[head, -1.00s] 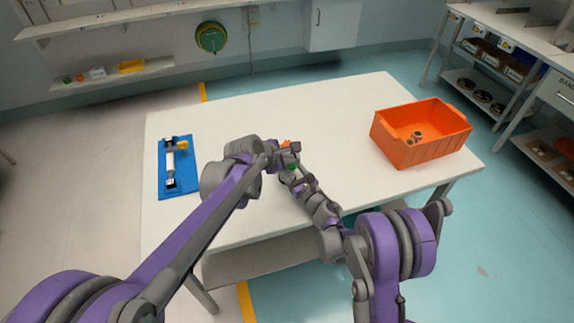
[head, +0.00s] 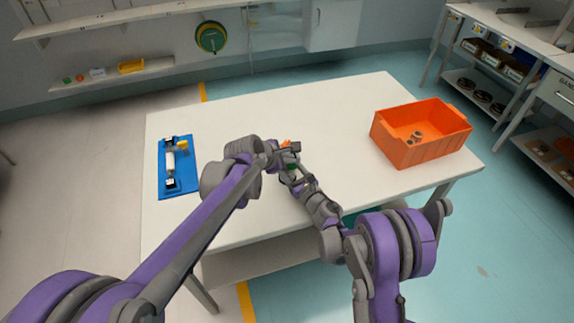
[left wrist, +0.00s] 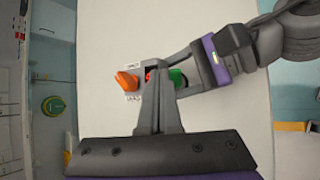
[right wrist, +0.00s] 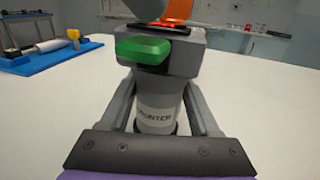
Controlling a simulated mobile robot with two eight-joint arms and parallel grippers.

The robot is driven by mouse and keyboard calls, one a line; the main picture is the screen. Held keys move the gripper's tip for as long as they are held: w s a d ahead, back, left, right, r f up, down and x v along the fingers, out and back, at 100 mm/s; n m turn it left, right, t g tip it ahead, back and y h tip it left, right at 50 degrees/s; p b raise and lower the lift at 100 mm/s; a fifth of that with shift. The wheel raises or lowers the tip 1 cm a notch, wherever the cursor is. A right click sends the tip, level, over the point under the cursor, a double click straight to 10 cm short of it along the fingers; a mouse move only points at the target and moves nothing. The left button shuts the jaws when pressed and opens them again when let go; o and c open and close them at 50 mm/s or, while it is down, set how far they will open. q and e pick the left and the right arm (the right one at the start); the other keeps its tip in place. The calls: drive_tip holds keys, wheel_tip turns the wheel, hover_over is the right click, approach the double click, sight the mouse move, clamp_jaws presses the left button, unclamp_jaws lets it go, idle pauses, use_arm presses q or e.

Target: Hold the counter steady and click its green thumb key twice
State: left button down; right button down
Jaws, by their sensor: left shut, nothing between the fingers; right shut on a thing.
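The counter (right wrist: 155,118) is a grey upright device with a lettered cylindrical lower body. Its green thumb key (right wrist: 143,48) sticks out of the head's near side, and an orange part (right wrist: 178,10) and a red-lit spot show at its top. My right gripper (head: 291,168) is shut around the counter's lower body, at the table's middle. My left gripper (head: 284,152) is shut and empty, right at the counter's top. In the left wrist view its fingertips (left wrist: 159,80) lie between the orange part (left wrist: 127,82) and the green key (left wrist: 177,78); I cannot tell whether they touch.
A blue tray (head: 184,188) with a white roller and yellow part lies at the table's left. An orange crate (head: 420,153) with small items stands at the right. The table (head: 250,115) is clear between and behind them. Shelves stand beyond.

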sight(289, 167)
use_arm(q)
drive_tip(key=shift+f, duration=0.1)
idle(0.5)
drive_tip(key=shift+f, duration=0.5)
idle(0.3)
drive_tip(key=shift+r, duration=0.65)
drive_tip(key=shift+r, duration=3)
